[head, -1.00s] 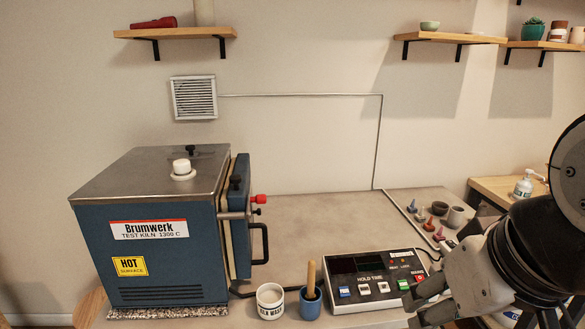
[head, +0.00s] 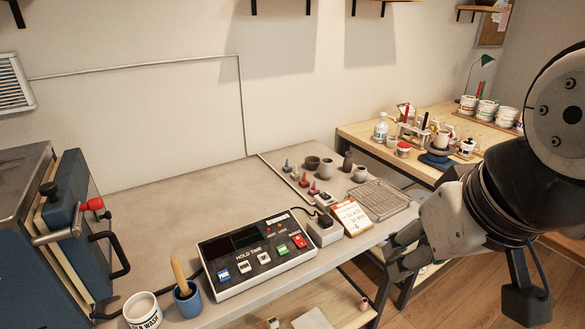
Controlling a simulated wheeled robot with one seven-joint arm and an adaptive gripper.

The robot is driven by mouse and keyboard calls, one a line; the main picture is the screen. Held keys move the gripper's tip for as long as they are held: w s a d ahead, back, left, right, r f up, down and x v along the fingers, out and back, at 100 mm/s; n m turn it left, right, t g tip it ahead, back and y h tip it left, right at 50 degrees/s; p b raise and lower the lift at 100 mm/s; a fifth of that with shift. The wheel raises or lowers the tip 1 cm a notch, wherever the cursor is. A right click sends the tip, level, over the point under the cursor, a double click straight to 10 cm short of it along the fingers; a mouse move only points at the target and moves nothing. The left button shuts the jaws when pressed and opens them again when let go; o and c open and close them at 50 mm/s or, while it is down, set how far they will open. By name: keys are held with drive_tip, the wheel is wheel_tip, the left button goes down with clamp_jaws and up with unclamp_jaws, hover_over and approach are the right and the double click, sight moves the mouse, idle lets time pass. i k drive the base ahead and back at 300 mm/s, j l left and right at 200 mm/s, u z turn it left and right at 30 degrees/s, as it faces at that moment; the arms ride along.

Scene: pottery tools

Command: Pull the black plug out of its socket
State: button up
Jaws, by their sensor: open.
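A small black plug (head: 322,217) appears to sit in the top of a light grey socket box (head: 323,234), on the bench just right of the control unit. A dark cable runs near it toward the control unit; the plug is small and its exact seating is hard to make out. My gripper (head: 390,256) is open and empty. It is to the right of the socket box in the head view, by the bench's front edge, apart from the plug.
The control unit (head: 254,250) stands left of the socket box. A card (head: 352,216) and a wire rack (head: 376,200) lie to its right. Small coloured cones (head: 312,187) and pots (head: 326,168) stand behind. The kiln (head: 70,220) is at far left.

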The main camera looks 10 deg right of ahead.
sight(325, 221)
drive_tip(key=i+l+z, duration=0.1)
drive_tip(key=i+z, duration=0.25)
drive_tip(key=i, duration=0.6)
